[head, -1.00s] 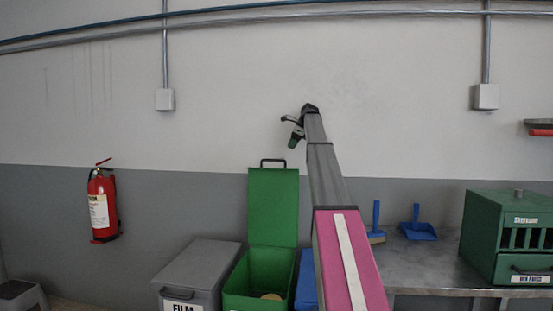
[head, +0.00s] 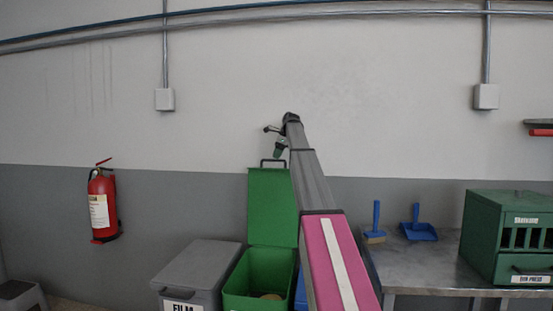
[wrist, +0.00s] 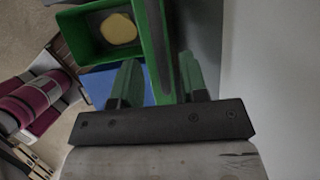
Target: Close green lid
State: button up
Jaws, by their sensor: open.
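The green lid (head: 270,205) stands upright, open, at the back of the green bin (head: 236,290), with a dark handle (head: 273,161) on its top edge. In the wrist view the lid (wrist: 154,50) runs edge-on between my two fingers, and the green bin (wrist: 70,36) is open below with a round yellowish thing (wrist: 118,29) inside. My gripper (head: 279,148) is just above the lid's top edge near the handle in the head view. In the wrist view my gripper (wrist: 158,80) has its fingers apart. I cannot tell whether they touch the lid.
A grey bin (head: 198,268) with a shut lid and a FILM label stands left of the green bin. A blue bin (wrist: 118,84) is partly hidden beside it. The wall is close behind the lid. A metal table (head: 430,267) on the right bears a green box (head: 510,235).

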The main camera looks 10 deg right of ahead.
jog(key=shift+x, duration=0.9)
